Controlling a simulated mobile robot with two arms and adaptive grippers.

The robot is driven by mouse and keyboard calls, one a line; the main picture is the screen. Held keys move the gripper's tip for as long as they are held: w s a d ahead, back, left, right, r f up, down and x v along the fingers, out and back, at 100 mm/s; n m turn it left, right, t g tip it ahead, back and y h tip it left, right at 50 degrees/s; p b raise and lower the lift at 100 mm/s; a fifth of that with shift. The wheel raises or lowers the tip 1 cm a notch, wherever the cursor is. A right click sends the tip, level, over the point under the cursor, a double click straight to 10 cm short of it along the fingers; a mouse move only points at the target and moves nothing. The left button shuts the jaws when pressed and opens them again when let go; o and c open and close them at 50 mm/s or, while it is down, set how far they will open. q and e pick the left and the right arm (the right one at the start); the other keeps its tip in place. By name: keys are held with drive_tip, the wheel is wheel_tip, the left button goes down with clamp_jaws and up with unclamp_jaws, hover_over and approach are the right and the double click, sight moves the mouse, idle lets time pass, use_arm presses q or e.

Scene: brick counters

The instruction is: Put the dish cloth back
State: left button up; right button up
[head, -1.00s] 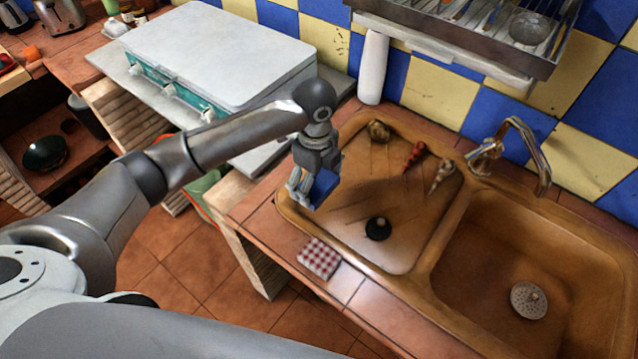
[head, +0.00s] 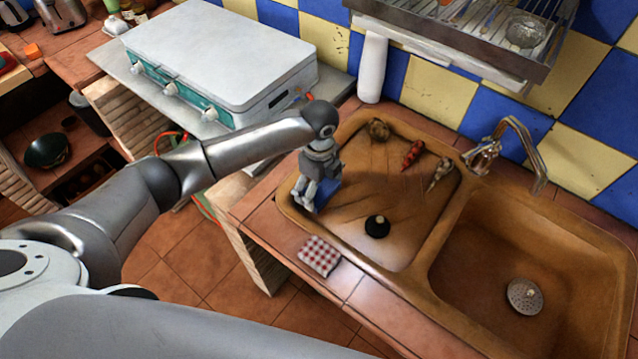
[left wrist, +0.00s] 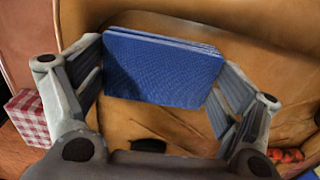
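A folded blue dish cloth (head: 328,188) is at the left end of the sink's ribbed drainboard, partly hidden by my left gripper. My left gripper (head: 308,197) is low over the cloth, pointing down. In the left wrist view the blue cloth (left wrist: 163,72) spans most of the gap between my spread fingers (left wrist: 165,85), its layered edge at the top. The fingers are near its two ends; whether they touch it is unclear. A red-and-white checked folded cloth (head: 319,256) lies on the counter's front edge, and also shows at left in the wrist view (left wrist: 27,117). My right gripper is not in view.
A brown sink (head: 520,250) with a basin and tap (head: 515,140) is at right. A dark round plug (head: 377,226) and several small vegetables (head: 412,155) lie on the drainboard. A teal-and-white stove (head: 220,60) stands behind my left arm. A dish rack (head: 470,30) hangs above.

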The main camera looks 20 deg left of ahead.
sight(319, 188)
use_arm(q)
drive_tip(key=shift+o, duration=0.8)
drive_tip(key=shift+r, duration=0.25)
wheel_tip(319, 188, up, 12)
drive_tip(key=b, duration=0.2)
drive_tip(key=shift+f, duration=0.1)
